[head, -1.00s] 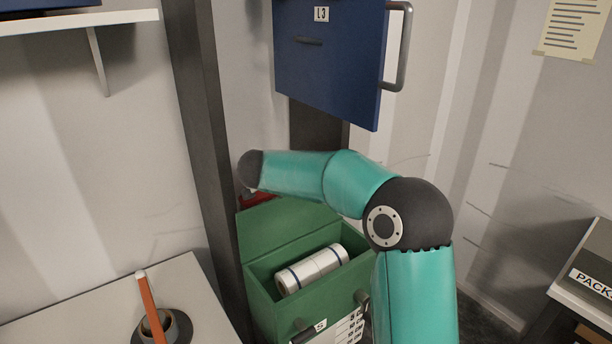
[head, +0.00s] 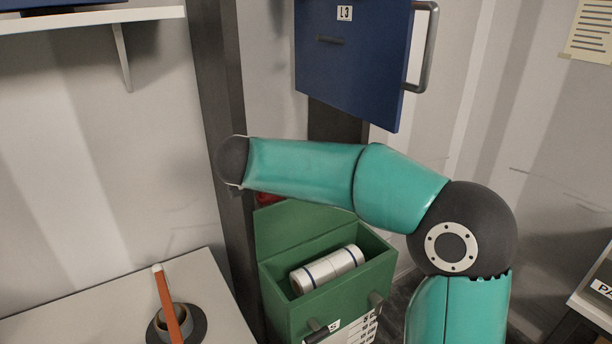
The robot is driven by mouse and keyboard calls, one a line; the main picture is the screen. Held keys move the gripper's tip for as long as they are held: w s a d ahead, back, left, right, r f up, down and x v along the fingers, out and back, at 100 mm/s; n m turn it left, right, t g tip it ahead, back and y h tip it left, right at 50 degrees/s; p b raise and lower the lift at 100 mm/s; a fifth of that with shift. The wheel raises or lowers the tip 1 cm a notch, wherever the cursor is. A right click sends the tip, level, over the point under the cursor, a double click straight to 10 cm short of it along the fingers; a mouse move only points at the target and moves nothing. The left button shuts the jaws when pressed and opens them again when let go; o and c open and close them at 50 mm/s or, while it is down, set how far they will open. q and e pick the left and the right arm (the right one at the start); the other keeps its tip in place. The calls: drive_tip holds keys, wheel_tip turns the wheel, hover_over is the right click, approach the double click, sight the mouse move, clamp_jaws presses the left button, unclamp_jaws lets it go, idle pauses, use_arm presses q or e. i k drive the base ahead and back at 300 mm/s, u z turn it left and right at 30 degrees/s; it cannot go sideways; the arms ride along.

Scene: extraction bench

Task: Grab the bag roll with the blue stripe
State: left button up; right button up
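The bag roll with the blue stripe (head: 326,269) is white with blue bands. It lies inside an open green box (head: 281,314), a little tilted in the picture, with its upper side showing. The green lid (head: 297,228) stands raised at the back of the box. No gripper fingers show in the head view, so neither gripper can be seen. Nothing visible touches the roll.
A blue door (head: 352,60) marked L3 with a metal handle hangs above. A dark post (head: 221,110) stands left of the box. A shelf (head: 90,20) is at the upper left.

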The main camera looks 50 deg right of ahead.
sight(303, 280)
drive_tip(key=k, duration=1)
